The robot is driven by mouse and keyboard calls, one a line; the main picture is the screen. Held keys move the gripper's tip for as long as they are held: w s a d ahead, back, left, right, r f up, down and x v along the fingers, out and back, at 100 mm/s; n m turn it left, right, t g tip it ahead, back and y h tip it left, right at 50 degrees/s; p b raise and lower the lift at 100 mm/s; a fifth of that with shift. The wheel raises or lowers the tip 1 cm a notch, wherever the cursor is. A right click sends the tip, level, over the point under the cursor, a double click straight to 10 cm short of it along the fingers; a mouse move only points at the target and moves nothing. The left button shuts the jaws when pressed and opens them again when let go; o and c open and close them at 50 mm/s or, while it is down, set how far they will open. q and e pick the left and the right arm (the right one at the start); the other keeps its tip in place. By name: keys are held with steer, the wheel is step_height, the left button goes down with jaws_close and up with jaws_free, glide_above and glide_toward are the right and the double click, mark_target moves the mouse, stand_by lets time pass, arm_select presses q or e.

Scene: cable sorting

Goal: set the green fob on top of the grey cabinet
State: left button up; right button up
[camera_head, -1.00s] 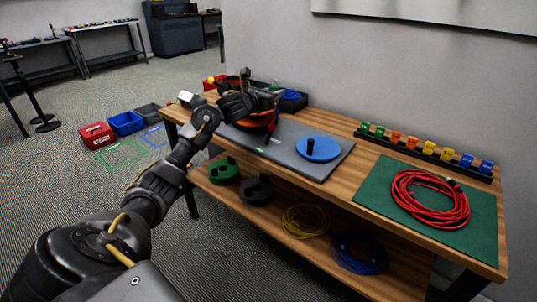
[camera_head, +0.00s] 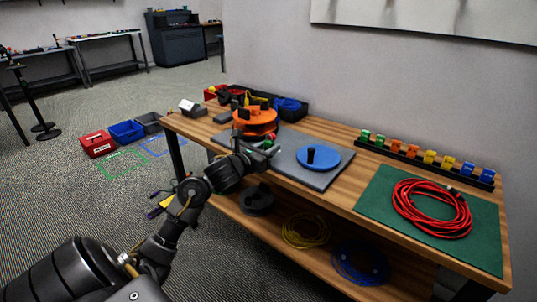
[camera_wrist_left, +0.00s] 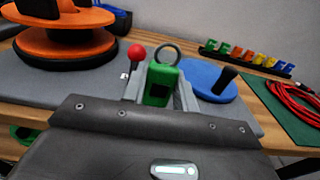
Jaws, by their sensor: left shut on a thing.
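The green fob (camera_wrist_left: 158,88) with a metal ring above it sits between the fingers of my left gripper (camera_wrist_left: 160,80) in the left wrist view. The left gripper (camera_head: 262,150) is shut on it. In the head view the fob (camera_head: 269,146) is a small green patch at the fingertips, over the front edge of the workbench's grey mat. A dark grey cabinet (camera_head: 173,38) stands far off against the back wall, well away from the gripper. Its top is small in the picture. My right gripper is not in view.
Orange spools (camera_head: 255,122) stand just behind the gripper, and a blue disc (camera_head: 318,157) lies on the mat to its right. A red-knobbed lever (camera_wrist_left: 136,52) is close to the fob. Red (camera_head: 97,143) and blue (camera_head: 126,131) bins stand on the floor. Carpet towards the cabinet looks open.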

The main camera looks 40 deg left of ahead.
arm_select(q)
steer(key=shift+f, duration=1)
steer(key=shift+f, duration=0.1)
steer(key=o, duration=0.9)
steer(key=shift+o, duration=0.2)
